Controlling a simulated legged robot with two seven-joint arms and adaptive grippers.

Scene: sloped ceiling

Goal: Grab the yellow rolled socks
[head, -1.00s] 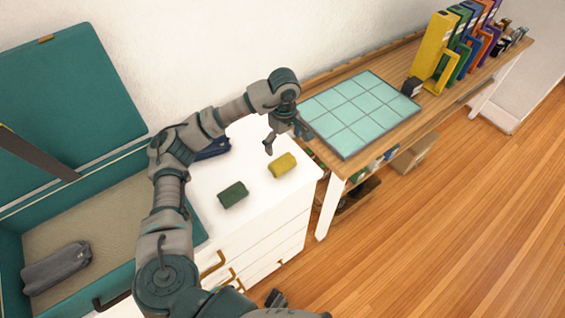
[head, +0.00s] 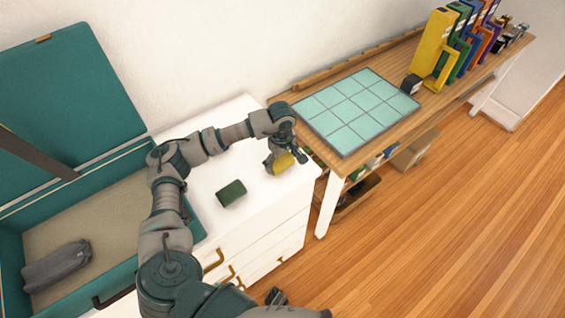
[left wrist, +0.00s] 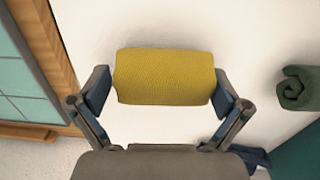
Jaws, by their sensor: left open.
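The yellow rolled socks (head: 284,163) lie on the white dresser top, near its right end. In the left wrist view the yellow roll (left wrist: 165,77) lies crosswise between the two fingers. My left gripper (head: 284,160) is down over the socks and open, with one finger at each end of the roll. In the left wrist view the left gripper (left wrist: 162,90) has its fingertips close to both ends; whether they touch is hard to tell. My right gripper (head: 276,297) shows only as a small dark part at the bottom edge, its jaws unclear.
A green roll (head: 231,193) lies on the dresser (head: 207,181) left of the yellow one. An open teal case (head: 110,215) at the left holds a grey roll (head: 56,266). A wooden desk (head: 330,163) with a tiled mat (head: 357,111) stands at the right.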

